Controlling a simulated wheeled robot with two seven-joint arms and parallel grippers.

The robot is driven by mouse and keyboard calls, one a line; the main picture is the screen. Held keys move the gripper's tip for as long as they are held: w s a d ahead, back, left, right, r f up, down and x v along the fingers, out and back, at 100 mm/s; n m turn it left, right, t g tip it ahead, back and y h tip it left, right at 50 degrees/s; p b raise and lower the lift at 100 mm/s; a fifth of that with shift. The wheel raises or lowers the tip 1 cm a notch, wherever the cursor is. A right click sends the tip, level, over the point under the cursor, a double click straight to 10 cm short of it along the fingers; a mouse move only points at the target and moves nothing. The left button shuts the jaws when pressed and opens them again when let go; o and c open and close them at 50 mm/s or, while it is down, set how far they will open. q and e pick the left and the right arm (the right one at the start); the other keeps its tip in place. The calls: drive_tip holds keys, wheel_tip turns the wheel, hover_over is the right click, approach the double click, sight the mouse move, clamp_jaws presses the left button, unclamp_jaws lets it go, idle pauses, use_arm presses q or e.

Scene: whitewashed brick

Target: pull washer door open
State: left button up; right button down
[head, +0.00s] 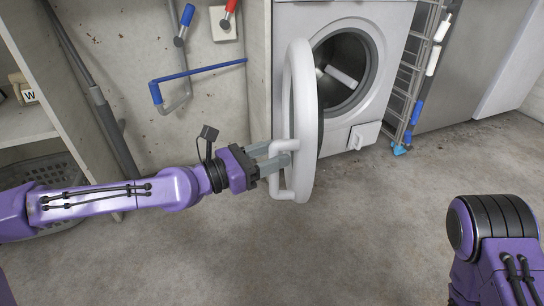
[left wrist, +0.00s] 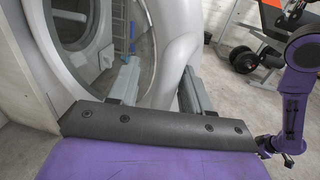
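The white washer (head: 388,18) stands against the back wall, its round drum opening exposed. Its round white door (head: 305,110) stands swung well out to the left, seen nearly edge-on. A white bar handle (head: 284,195) is on the door's left-facing side. My left gripper (head: 280,153) is at this handle, its two grey fingers apart. In the left wrist view the fingers (left wrist: 160,90) show a gap between them, with the white door rim (left wrist: 176,40) just beyond. Contact with the handle is not clear. My right arm shows at lower right; its gripper is out of view.
A white item (head: 340,77) shows in the drum opening. A wire rack (head: 411,75) stands right of the washer. A shelf (head: 22,124) and a grey basket (head: 45,172) are at left. Blue pipework (head: 200,72) runs along the wall. The concrete floor in front is clear.

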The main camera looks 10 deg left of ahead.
drive_tip(key=shift+f, duration=0.2)
drive_tip(key=w+b, duration=0.1)
drive_tip(key=w+f+m+t+b, duration=0.1)
drive_tip(key=shift+w+a, duration=0.2)
drive_tip(key=shift+w, duration=0.2)
drive_tip(key=shift+t, duration=0.3)
use_arm(q)
drive_tip(key=v, duration=1)
drive_tip(key=shift+s+a, duration=0.15)
drive_tip(key=shift+s, duration=0.05)
use_arm(e)
drive_tip(key=shift+r, duration=0.1)
